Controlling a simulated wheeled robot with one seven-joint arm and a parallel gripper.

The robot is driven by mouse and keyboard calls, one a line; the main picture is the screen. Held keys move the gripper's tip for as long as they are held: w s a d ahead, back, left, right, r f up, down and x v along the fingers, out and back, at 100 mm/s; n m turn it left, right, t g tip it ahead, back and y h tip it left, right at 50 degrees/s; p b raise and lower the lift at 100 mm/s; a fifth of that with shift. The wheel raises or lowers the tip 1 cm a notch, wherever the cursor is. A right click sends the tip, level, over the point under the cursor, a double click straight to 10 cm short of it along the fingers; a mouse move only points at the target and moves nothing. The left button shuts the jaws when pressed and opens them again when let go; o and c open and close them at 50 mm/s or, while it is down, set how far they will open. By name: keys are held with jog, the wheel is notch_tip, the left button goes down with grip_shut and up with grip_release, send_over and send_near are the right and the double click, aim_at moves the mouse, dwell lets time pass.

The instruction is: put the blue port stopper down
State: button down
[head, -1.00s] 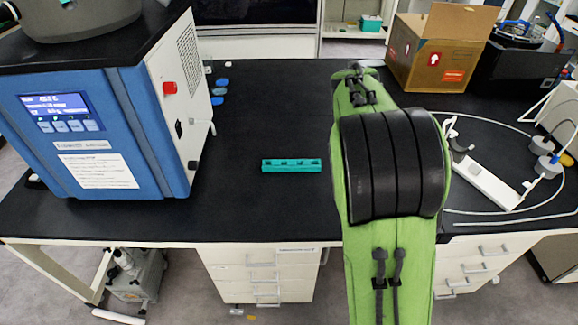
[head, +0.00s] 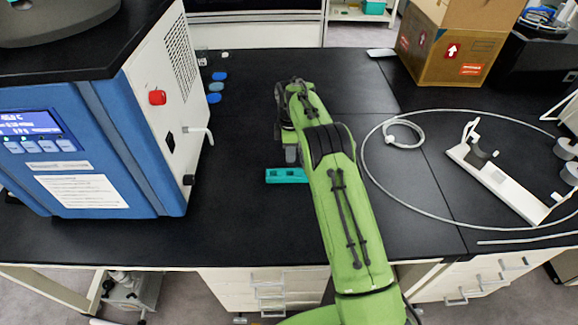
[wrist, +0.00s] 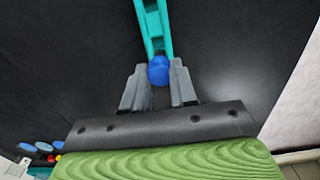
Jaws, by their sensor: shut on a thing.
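The blue port stopper (wrist: 158,72) shows as a round blue knob between the fingertips of my gripper (wrist: 158,68) in the wrist view. My gripper is shut on it. The teal rack (wrist: 166,24) lies just beyond the stopper, and its near end appears right by the stopper; I cannot tell whether they touch. In the head view the rack (head: 287,176) sits on the black bench, partly covered by my arm. My gripper (head: 291,158) is at the rack there, and the stopper in it is hidden.
Several blue round pieces (head: 215,87) lie on the bench beside the blue and white freeze dryer (head: 75,150). A white tube loop (head: 403,133) and a white stand (head: 495,175) are on the right. A cardboard box (head: 450,45) stands at the back. Bench between dryer and rack is clear.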

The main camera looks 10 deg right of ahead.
aim_at(290, 164)
notch_tip(290, 164, down, 6)
jog(key=shift+w+f, duration=0.15)
jog(key=c, duration=0.9)
grip_release()
